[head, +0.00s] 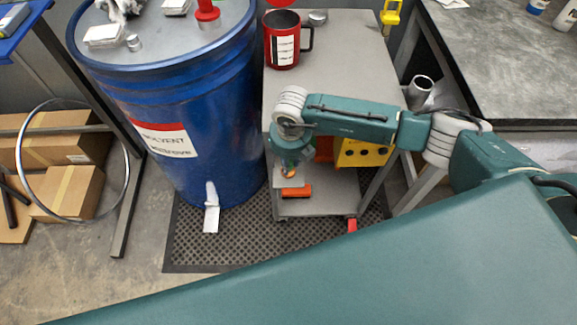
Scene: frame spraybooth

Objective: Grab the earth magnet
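I cannot tell for sure which thing is the earth magnet. A small silver cylinder (318,17) stands on the top of the grey cart (345,60), near its back. Another small silver cylinder (133,42) stands on the lid of the blue solvent drum (180,105), and a red fitting (207,11) is at the lid's back. My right arm reaches in from the right over the cart. My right gripper (290,172) hangs downward at the cart's front left, beside the drum; its fingers are too small and covered to read. My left gripper is not in view.
A red mug (283,40) stands on the cart top near the drum. A yellow clamp-like thing (391,14) is at the cart's back right. A yellow box (362,153) and an orange block (296,191) are lower on the cart. A dark-topped bench (500,65) stands right.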

